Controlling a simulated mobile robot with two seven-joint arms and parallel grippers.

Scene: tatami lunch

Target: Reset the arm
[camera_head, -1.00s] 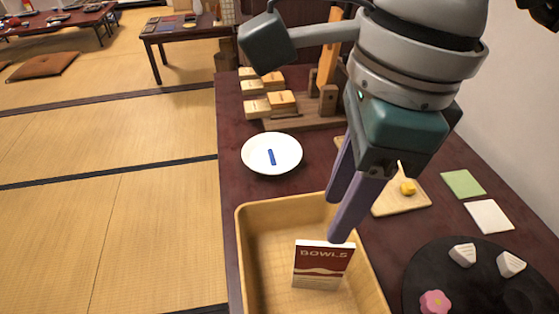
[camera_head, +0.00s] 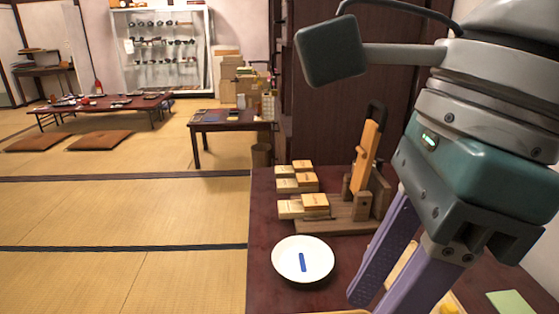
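My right gripper (camera_head: 380,302) hangs from the upper right over the dark red table (camera_head: 262,215). Its two purple fingers point down and stand apart, with a wooden surface showing between them, and I see nothing held. The tip of the nearer finger is cut off by the lower edge. My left gripper is not in view.
A white plate (camera_head: 288,270) with a blue stick (camera_head: 302,262) lies left of my fingers. Behind it are wooden blocks (camera_head: 290,209) and a wooden stand (camera_head: 345,222) with an upright orange-brown piece (camera_head: 366,155). Tatami floor (camera_head: 110,215) is open at left.

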